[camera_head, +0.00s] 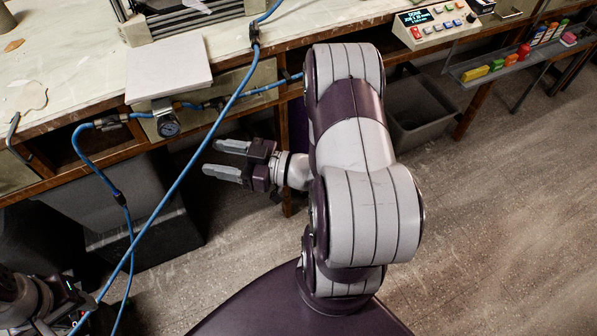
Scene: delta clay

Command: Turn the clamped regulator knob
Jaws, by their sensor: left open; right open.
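The regulator (163,110) is a small metal body under the worktop's front edge, with a round dial gauge (168,128) and blue hoses on its sides. Its knob is too small to tell apart from the fittings. My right gripper (212,158) is open and empty, its two grey fingers pointing left. In the picture it lies below and right of the gauge, apart from it. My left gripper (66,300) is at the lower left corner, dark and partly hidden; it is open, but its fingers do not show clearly.
A blue hose (190,165) runs diagonally across the view, between the regulator and my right gripper. A white block (168,68) lies on the worktop (70,75) above the regulator. Grey bins (110,195) stand below. A button box (437,22) sits at the back right.

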